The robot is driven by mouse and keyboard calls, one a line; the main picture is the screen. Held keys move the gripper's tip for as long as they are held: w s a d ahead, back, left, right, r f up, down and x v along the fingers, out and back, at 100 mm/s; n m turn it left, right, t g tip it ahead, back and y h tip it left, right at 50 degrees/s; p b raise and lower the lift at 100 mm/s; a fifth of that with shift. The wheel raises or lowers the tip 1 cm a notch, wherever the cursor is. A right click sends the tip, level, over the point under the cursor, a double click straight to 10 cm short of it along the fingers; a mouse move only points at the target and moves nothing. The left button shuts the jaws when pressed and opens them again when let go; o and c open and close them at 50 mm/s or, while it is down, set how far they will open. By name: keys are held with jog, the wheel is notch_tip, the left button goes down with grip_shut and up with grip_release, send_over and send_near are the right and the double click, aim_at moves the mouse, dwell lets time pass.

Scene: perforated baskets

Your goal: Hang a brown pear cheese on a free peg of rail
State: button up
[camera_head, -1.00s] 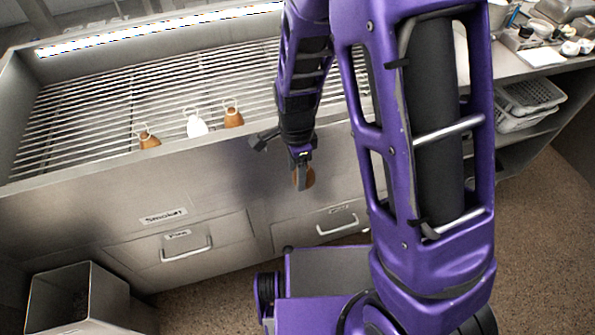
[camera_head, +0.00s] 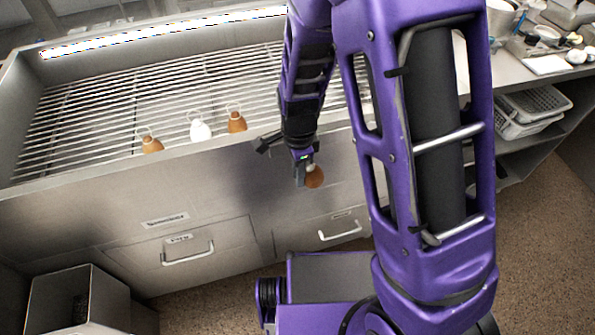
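My gripper (camera_head: 302,174) is in front of the steel cabinet, below its upper edge. It appears shut on a brown pear cheese (camera_head: 315,178), which hangs in the air beside the fingers; the exact grip is too small to see. A brown pear cheese (camera_head: 152,146), a white one (camera_head: 201,131) and another brown one (camera_head: 237,123), each with a loop on top, are at the near side of the metal bars (camera_head: 110,115). Individual pegs cannot be made out, and my arm hides the right part of the bars.
The cabinet's front wall (camera_head: 110,215) and drawer handles (camera_head: 187,255) lie below the bars. A bin (camera_head: 65,300) stands at lower left. White perforated baskets (camera_head: 530,100) sit on a shelf at right, under a cluttered counter. The left bars are largely clear.

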jog(key=shift+s+d, duration=0.15)
jog(key=shift+d, duration=0.2)
